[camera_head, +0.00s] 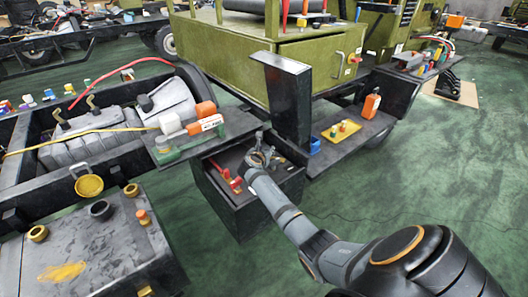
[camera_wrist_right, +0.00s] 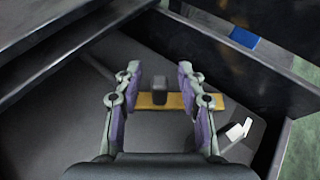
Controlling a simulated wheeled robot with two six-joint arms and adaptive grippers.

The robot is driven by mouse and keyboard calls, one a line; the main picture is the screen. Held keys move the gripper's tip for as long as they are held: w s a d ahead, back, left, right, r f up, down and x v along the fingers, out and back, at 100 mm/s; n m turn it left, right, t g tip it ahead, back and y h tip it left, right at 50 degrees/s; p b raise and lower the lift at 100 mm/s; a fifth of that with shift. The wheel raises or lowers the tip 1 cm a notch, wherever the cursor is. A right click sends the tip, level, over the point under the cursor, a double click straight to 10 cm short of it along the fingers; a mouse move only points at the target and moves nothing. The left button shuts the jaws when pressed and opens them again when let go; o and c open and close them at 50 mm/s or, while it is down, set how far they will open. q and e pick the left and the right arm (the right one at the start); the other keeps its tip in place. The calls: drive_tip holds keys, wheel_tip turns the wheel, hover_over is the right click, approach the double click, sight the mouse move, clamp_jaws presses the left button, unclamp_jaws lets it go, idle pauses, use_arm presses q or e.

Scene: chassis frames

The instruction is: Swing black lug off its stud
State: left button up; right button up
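My right gripper (camera_head: 262,157) reaches into an open black box (camera_head: 238,205) in the middle of the head view. In the right wrist view my right gripper (camera_wrist_right: 160,82) is open, its two fingers apart. A small dark upright block (camera_wrist_right: 159,90) shows between the fingers, in front of a yellow-orange strip (camera_wrist_right: 180,101). I cannot tell whether this block is the black lug or its stud, and no finger visibly touches it. A red clamp-like part (camera_head: 232,181) lies in the box to the left of the gripper. My left gripper is not in view.
A tall black panel (camera_head: 288,95) stands right behind the box. A black shelf (camera_head: 345,135) to the right holds a yellow tray and an orange bottle (camera_head: 371,104). A white piece (camera_wrist_right: 238,130) lies at the box's right side. Green floor (camera_head: 440,170) is clear at right.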

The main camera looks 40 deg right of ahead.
drive_tip(key=v, duration=1.2)
drive_tip(key=shift+f, duration=0.1)
